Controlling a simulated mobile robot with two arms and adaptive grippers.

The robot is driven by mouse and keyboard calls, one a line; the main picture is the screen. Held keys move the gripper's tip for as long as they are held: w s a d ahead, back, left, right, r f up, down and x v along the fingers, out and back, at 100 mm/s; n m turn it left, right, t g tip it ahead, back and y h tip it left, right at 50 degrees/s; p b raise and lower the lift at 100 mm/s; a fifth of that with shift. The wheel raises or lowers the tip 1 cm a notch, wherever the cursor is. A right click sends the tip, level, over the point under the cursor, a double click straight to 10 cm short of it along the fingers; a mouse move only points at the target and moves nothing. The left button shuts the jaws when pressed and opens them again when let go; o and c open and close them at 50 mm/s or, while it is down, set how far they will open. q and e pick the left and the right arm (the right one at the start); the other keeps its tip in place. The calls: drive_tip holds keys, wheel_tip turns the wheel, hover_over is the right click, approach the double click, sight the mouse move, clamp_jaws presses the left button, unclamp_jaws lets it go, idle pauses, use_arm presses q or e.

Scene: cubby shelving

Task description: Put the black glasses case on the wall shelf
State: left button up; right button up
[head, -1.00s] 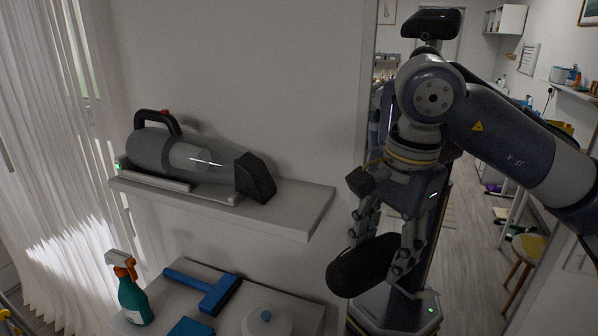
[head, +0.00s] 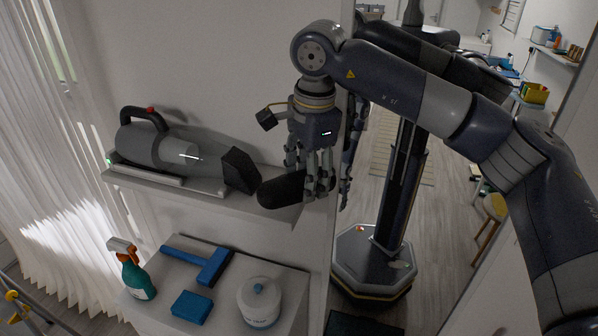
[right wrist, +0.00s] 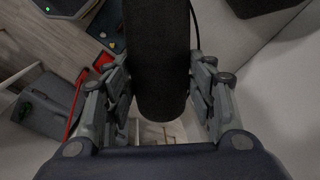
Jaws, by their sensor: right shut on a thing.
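The black glasses case (head: 281,191) is held in my right gripper (head: 312,190), which points down at the right end of the wall shelf (head: 262,207). In the head view the case overlaps the shelf's right end; whether it touches the shelf I cannot tell. In the right wrist view the case (right wrist: 156,60) lies between the two fingers of the gripper (right wrist: 160,95), which are shut on it. The shelf also carries a grey handheld vacuum (head: 175,155) on its left and middle part. My left gripper is not in view.
The vacuum's dark nozzle (head: 239,170) is close to the case's left end. Below the shelf, a lower white surface holds a spray bottle (head: 136,276), a blue squeegee (head: 205,262), a blue sponge (head: 191,307) and a white round container (head: 259,303). A doorway opens at right.

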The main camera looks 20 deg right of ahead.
sight(300, 185)
drive_tip(key=shift+w+a, duration=0.3)
drive_tip(key=shift+w, duration=0.35)
drive_tip(key=f+p, duration=0.3)
drive_tip(key=shift+w+a+f, duration=0.1)
drive_tip(key=shift+w+f, duration=0.1)
drive_tip(key=shift+w, duration=0.1)
drive_tip(key=shift+f, duration=0.2)
drive_tip(key=shift+f, duration=0.1)
drive_tip(key=shift+f+b, duration=0.15)
drive_tip(key=shift+b, duration=0.15)
drive_tip(key=o, duration=1.1)
